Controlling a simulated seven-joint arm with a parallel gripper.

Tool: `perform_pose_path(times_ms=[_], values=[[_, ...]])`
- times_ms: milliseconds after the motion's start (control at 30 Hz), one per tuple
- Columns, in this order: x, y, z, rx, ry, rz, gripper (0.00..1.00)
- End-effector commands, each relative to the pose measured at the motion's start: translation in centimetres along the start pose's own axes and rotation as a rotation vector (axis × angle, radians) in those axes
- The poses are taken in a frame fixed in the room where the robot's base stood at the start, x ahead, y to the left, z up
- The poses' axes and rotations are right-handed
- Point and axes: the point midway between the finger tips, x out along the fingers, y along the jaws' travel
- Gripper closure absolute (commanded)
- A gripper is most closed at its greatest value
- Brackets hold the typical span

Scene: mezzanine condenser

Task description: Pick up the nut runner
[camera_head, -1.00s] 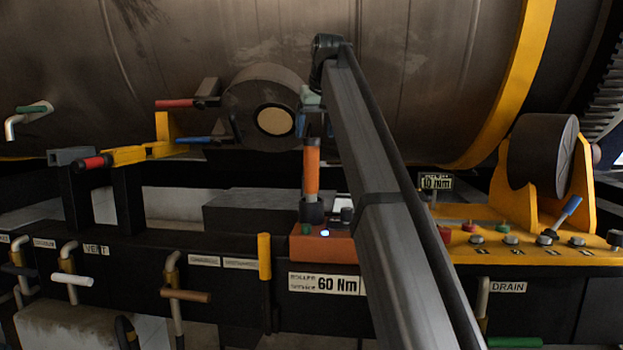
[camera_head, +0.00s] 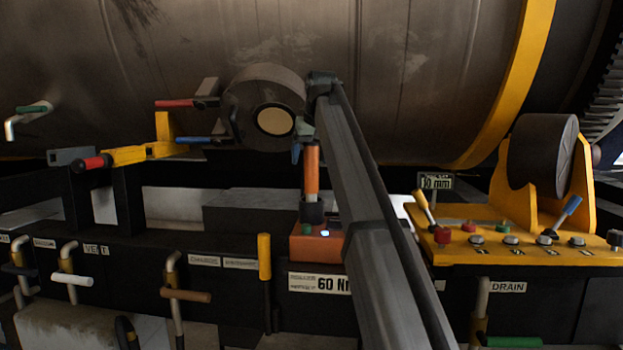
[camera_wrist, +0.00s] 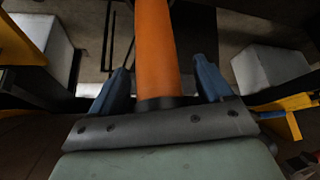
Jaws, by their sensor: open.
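The nut runner (camera_head: 312,172) has an orange cylindrical handle and stands upright in a dark collar on an orange-red block, behind the "60 Nm" label. In the wrist view its orange handle (camera_wrist: 157,45) runs between the two blue fingers. My gripper (camera_head: 303,150) is at the top of the handle in the head view, partly hidden by my arm. In the wrist view my gripper (camera_wrist: 160,85) is open, with a finger on each side of the handle and a visible gap at each side.
The orange-red dock block (camera_head: 308,247) has a small lit spot. A dark roller (camera_head: 262,105) and red and blue levers are close left of my gripper. A yellow control panel (camera_head: 530,245) with knobs is at right. A large metal drum (camera_head: 430,80) stands behind.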

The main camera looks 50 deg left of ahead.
Motion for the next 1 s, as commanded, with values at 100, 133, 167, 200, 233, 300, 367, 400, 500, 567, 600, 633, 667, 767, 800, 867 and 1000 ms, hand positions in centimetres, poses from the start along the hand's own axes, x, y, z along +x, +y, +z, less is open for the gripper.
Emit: perform_pose_path(times_ms=[100,133,167,200,233,300,367,400,500,567,600,633,667,767,800,867,1000], values=[[-0.02,0.0,-0.01,0.0,0.0,0.0,0.28],[-0.03,0.0,-0.01,0.0,0.0,0.0,0.3],[-0.03,0.0,-0.01,0.0,0.0,0.0,0.33],[-0.04,0.0,-0.01,0.0,0.0,0.0,0.37],[-0.04,0.0,-0.01,0.0,0.0,0.0,0.4],[-0.05,0.0,-0.01,0.0,0.0,0.0,0.47],[-0.05,0.0,-0.01,0.0,0.0,0.0,0.52],[-0.05,0.0,-0.01,0.0,0.0,0.0,0.56],[-0.05,0.0,-0.01,0.0,0.0,0.0,0.66],[-0.06,0.0,-0.01,0.0,0.0,0.0,0.72],[-0.06,0.0,-0.01,0.0,0.0,0.0,0.75],[-0.06,0.0,-0.01,0.0,0.0,0.0,0.78],[-0.06,0.0,-0.01,0.0,0.0,0.0,0.81],[-0.06,0.0,-0.01,0.0,0.0,0.0,0.91],[-0.06,0.0,-0.01,0.0,0.0,0.0,0.95],[-0.06,0.0,-0.01,0.0,0.0,0.0,1.0],[-0.07,0.0,-0.01,0.0,0.0,0.0,1.0]])
